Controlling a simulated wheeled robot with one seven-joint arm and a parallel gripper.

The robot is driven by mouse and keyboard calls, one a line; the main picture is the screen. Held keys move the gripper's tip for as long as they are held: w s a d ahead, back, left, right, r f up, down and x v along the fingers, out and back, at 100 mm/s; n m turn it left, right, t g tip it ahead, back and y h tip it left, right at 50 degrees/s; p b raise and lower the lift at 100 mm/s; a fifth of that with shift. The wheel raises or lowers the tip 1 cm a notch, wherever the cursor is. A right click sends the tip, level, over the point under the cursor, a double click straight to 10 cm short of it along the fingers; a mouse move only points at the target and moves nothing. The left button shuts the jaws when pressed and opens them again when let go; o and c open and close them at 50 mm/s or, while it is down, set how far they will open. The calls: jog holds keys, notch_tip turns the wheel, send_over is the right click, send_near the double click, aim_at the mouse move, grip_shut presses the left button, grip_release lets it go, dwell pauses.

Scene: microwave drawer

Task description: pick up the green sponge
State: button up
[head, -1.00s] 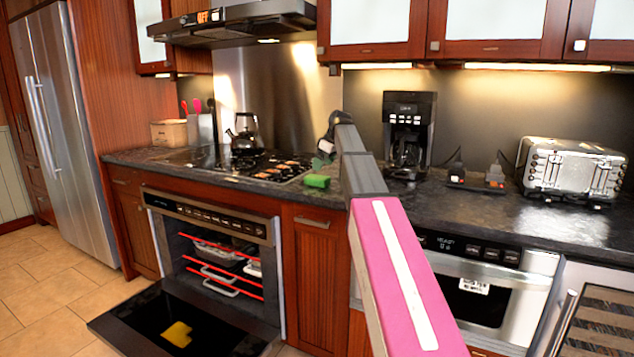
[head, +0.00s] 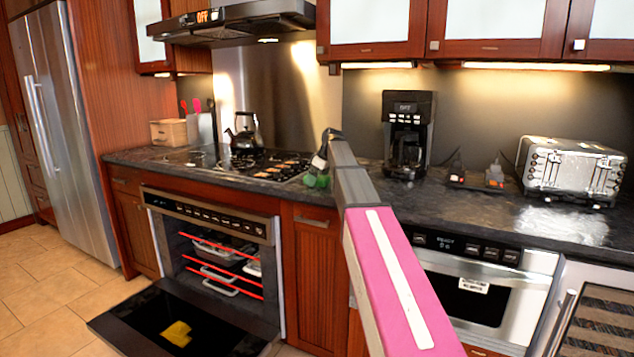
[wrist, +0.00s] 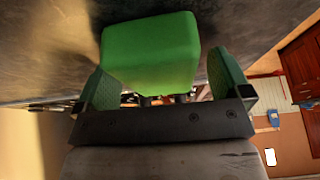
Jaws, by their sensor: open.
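The green sponge (wrist: 150,50) is a block on the dark counter, large at the top middle of the wrist view. In the head view the sponge (head: 311,182) shows only in part, at the counter's front edge right of the stove, behind my gripper. My gripper (wrist: 165,75) is open, with a green-padded finger on each side of the sponge's near end. A gap shows at the right finger; I cannot tell whether the left finger touches it. In the head view my gripper (head: 318,178) points down at the sponge, its fingertips partly blending with it.
The stove (head: 250,165) with a kettle (head: 243,130) is left of the sponge. A coffee maker (head: 408,135) and toaster (head: 570,170) stand to the right. Below, the oven door (head: 180,320) hangs open into the floor space.

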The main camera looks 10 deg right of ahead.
jog(key=shift+f, duration=0.1)
jog(key=c, duration=1.1)
jog(key=shift+o, duration=0.2)
jog(key=shift+r, duration=0.5)
jog(key=r, duration=0.2)
jog(key=a+r, duration=0.1)
jog(key=r, duration=0.1)
jog(key=shift+s, duration=0.35)
jog(key=s+a+r, duration=0.5)
jog(key=a+r, duration=0.1)
jog(key=a, duration=0.3)
jog(key=shift+s, duration=0.15)
jog(key=shift+r, duration=0.1)
